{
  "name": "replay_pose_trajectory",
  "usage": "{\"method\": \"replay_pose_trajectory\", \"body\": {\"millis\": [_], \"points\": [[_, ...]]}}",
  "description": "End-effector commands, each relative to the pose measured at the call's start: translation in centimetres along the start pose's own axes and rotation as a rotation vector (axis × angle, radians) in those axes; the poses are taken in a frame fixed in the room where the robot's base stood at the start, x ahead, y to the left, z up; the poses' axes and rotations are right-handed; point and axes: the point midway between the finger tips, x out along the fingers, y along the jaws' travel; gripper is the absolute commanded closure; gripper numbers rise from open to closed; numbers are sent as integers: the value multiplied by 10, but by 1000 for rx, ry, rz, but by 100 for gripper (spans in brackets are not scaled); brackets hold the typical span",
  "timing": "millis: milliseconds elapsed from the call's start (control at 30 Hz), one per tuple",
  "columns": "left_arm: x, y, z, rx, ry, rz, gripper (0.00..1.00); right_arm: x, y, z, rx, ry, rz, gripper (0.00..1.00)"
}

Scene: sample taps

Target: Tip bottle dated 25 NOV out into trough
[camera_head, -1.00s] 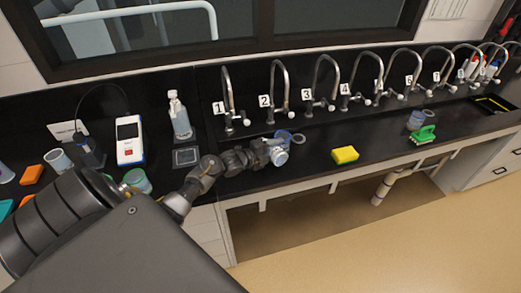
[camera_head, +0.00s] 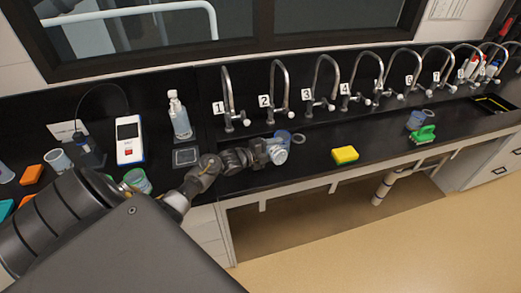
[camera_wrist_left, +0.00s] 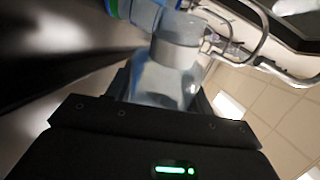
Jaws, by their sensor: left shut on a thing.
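My left gripper (camera_head: 264,152) is shut on a clear, pale bottle (camera_head: 280,154) over the black bench, in front of taps 1 and 2. In the left wrist view the same bottle (camera_wrist_left: 165,80) sits between the jaws and looks strongly tilted. No date on it can be read. A blue-tinted container (camera_head: 284,135) stands just behind the held bottle, partly hidden by it. The dark trough (camera_head: 330,121) runs below the row of numbered taps; its inside is hard to make out. My right gripper is not in view.
A yellow sponge (camera_head: 345,155) lies on the bench front to the right. Further right are a blue-tinted container (camera_head: 415,120) and a green brush (camera_head: 424,134). A wash bottle (camera_head: 180,116) and a white meter (camera_head: 130,139) stand at the left. Curved taps (camera_head: 280,90) rise behind.

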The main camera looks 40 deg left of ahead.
Motion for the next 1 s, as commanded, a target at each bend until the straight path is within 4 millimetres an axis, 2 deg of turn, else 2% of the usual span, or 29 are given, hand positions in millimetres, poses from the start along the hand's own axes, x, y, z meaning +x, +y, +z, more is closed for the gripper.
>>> {"method": "replay_pose_trajectory", "body": {"millis": [1000], "points": [[-1, -8, 2, -109, 17, 0, 81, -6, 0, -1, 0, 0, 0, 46]]}}
